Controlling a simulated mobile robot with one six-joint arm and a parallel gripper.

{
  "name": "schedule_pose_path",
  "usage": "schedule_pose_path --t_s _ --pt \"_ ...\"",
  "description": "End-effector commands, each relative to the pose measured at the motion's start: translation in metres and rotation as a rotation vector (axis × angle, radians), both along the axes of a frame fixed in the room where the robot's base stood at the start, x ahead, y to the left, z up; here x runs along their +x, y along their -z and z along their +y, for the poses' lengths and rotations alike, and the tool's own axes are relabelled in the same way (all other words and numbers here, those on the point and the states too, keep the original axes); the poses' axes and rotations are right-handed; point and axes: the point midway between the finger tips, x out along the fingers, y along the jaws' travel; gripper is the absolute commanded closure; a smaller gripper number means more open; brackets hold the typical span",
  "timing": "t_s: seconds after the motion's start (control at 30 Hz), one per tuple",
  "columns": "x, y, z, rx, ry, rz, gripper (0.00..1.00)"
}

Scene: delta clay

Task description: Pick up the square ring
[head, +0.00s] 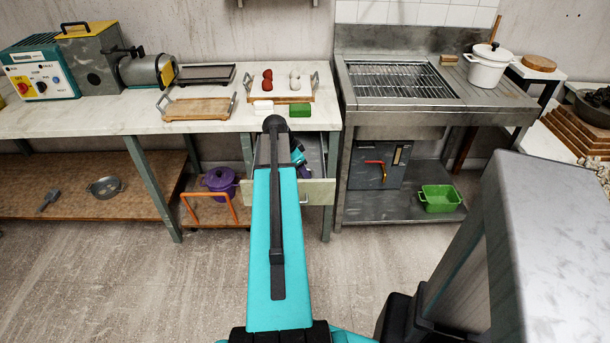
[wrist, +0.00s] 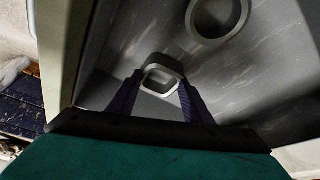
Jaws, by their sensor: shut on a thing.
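The square ring (wrist: 166,64) is a pale grey band with rounded corners and an open middle. In the wrist view it sits between the two dark fingers of my gripper (wrist: 158,88), which is shut on it. I cannot tell whether the ring touches the drawer floor. A round grey ring (wrist: 190,27) lies farther up on the grey drawer floor (wrist: 255,75).
The open drawer's pale front (head: 318,192) juts out below the worktop (head: 190,118). Drawer walls stand close around my gripper. A tray with red and white round things (head: 268,83) is above.

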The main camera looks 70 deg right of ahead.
Motion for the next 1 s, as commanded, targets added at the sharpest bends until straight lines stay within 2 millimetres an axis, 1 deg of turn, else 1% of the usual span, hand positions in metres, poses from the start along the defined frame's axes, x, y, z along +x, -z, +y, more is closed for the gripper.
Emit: schedule_pose_path --t_s 0.17,0.37,0.57,0.8,1.0 --pt "0.000 -0.003 0.000 -0.001 0.000 -0.001 0.80" --pt "0.001 -0.015 0.000 -0.002 -0.001 -0.001 0.80" --pt "0.001 -0.039 -0.001 -0.003 0.000 -0.002 0.80" --pt "0.001 -0.073 0.000 -0.002 -0.001 -0.001 0.80" --pt "0.001 -0.092 0.000 -0.002 -0.001 -0.001 0.80"
